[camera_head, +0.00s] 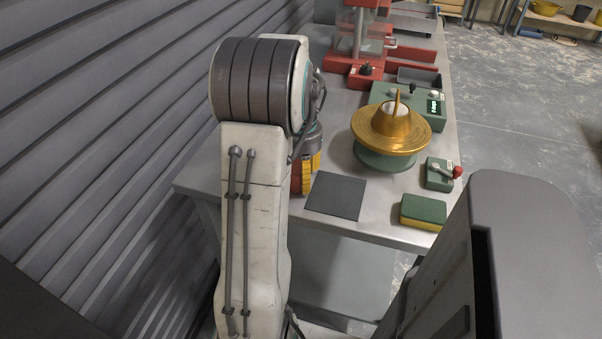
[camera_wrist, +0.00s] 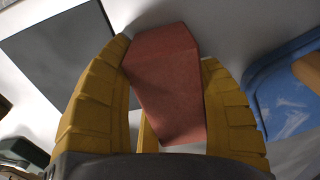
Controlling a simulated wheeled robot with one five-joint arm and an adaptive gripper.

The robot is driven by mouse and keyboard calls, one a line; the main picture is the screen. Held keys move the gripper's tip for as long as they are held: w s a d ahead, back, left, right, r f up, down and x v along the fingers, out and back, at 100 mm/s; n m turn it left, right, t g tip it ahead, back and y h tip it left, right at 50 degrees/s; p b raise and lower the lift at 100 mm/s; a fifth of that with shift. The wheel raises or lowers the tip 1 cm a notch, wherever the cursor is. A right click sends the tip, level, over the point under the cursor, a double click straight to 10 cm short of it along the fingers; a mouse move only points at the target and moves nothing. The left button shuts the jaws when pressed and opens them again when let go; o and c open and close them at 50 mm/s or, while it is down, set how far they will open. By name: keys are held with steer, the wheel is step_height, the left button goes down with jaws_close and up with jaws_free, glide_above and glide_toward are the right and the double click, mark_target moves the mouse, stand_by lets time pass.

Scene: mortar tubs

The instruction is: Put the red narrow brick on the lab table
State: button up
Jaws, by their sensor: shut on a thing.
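My gripper (camera_wrist: 165,52) is shut on the red narrow brick (camera_wrist: 166,85), with one yellow finger on each side of it in the wrist view. In the head view my gripper (camera_head: 308,172) is over the grey lab table (camera_head: 382,206), left of the dark square mat, and mostly hidden behind my arm. A sliver of the red brick (camera_head: 295,184) shows beside the yellow fingers there. I cannot tell whether the brick touches the table top. Pale table surface shows behind the brick in the wrist view.
The dark mat (camera_head: 336,195) lies near the table's front edge. A gold dish device (camera_head: 391,133), a green box with a red-knobbed lever (camera_head: 440,174) and a green-yellow sponge (camera_head: 423,210) stand rightward. A blue object (camera_wrist: 285,90) is at right in the wrist view. A corrugated wall is left.

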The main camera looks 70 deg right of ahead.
steer(key=shift+f, duration=0.1)
steer(key=o, duration=1.2)
steer(key=shift+o, duration=0.2)
step_height(320, 180, up, 12)
steer(key=shift+r+p, duration=0.15)
steer(key=shift+p, duration=0.9)
